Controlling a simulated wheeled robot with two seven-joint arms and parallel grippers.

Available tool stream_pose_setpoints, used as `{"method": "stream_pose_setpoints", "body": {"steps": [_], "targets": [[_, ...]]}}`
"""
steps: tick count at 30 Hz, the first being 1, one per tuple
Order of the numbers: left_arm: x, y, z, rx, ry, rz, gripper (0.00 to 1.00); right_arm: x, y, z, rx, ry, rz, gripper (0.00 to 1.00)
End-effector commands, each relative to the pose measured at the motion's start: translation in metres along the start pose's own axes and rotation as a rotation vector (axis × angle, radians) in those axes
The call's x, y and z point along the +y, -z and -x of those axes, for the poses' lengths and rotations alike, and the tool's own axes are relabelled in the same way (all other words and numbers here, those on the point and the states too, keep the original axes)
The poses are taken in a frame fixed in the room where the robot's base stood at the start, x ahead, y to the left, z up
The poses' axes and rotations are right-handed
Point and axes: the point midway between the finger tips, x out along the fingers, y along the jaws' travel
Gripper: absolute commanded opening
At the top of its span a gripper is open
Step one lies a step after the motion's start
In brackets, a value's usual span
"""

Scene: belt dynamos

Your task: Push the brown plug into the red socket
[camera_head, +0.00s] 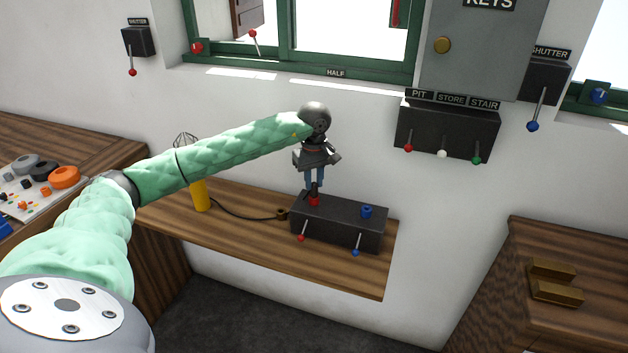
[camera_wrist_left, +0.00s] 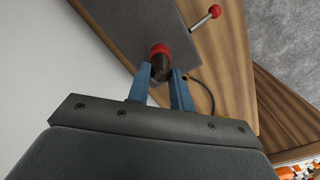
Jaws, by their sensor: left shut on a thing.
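The brown plug (camera_wrist_left: 161,70) is dark and stubby. It sits between the blue fingers of my left gripper (camera_head: 314,186), which is shut on it and points down. The red socket (camera_head: 314,201) is on top of the black box, at its left end, right below the fingertips. In the left wrist view the red socket (camera_wrist_left: 158,50) meets the plug's end, lined up with it. I cannot tell how deep the plug sits. The fingers hide part of the plug. My right gripper is not in view.
The black box (camera_head: 340,234) stands on a wooden shelf (camera_head: 240,237) and has a blue socket (camera_head: 367,211) and two levers. A yellow caged lamp (camera_head: 200,195) with a dark cord stands to the left. A lever panel (camera_head: 447,128) is on the wall.

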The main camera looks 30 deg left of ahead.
Motion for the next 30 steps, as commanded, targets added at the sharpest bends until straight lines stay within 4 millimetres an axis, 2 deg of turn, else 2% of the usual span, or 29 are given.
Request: {"method": "stream_pose_setpoints", "body": {"steps": [7,8,11,12,23,30], "targets": [[0.0,0.0,-0.006,0.0,0.0,0.0,0.0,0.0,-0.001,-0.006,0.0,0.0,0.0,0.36],[0.0,0.0,-0.005,0.0,0.0,0.0,0.24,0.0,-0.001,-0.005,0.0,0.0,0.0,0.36],[0.0,0.0,-0.005,0.0,0.0,0.0,0.44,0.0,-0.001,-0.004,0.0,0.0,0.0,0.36],[0.0,0.0,-0.005,0.0,0.0,0.0,0.47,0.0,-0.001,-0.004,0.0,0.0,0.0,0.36],[0.0,0.0,-0.001,0.0,-0.002,0.0,0.47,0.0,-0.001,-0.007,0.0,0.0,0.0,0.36],[0.001,0.001,0.03,0.001,-0.003,0.0,0.47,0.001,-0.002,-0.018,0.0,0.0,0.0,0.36]]}}
